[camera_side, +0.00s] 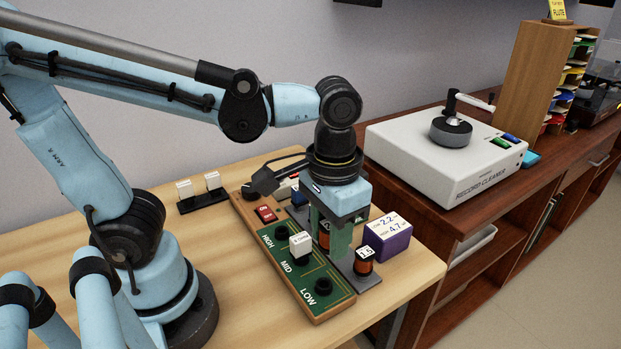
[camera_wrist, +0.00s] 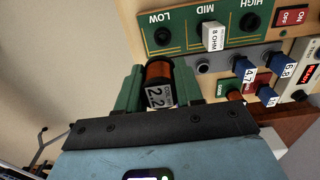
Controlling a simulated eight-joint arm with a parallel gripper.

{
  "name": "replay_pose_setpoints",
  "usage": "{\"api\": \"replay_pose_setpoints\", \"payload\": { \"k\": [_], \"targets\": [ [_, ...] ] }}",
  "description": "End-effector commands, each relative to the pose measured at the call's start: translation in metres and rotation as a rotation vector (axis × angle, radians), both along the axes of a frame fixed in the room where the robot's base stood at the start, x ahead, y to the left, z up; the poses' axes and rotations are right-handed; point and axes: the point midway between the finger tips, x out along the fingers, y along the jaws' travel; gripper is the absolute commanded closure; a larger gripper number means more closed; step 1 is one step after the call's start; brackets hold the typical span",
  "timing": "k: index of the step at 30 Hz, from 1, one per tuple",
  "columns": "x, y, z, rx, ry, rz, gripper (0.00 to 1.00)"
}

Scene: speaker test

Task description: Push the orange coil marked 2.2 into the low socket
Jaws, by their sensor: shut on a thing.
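My gripper (camera_side: 334,248) points down and is shut on an orange coil (camera_side: 324,242). In the wrist view the coil (camera_wrist: 159,72) sits between the two green fingers, its white label reading 2.2. The green board (camera_side: 270,238) has sockets marked HIGH, MID and LOW. The low socket (camera_side: 323,287) is empty at the near end of the board; it also shows in the wrist view (camera_wrist: 162,36). The coil is apart from it, over the grey rack strip beside the board. The coil's lower end is hard to see.
A white 8 OHM block (camera_side: 301,245) stands in the mid socket. The high socket (camera_side: 281,232) is empty. Another orange coil (camera_side: 364,264) stands on the grey strip, near a purple box (camera_side: 388,240) labelled 2.2 and 4.7. Blue parts (camera_wrist: 244,68) stand close by. A red switch (camera_side: 266,213) is on the board.

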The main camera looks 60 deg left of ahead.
Motion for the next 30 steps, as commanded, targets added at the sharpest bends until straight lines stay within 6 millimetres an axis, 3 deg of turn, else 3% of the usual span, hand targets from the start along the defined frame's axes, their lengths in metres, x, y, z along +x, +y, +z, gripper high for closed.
{"api": "replay_pose_setpoints", "payload": {
  "k": [7, 21, 30],
  "targets": [
    [-0.004, 0.005, -0.008, 0.000, 0.000, -0.001, 0.91],
    [-0.004, 0.005, -0.055, 0.000, 0.000, -0.001, 0.91],
    [-0.004, 0.005, -0.069, 0.000, 0.000, -0.001, 0.91]
  ]
}}
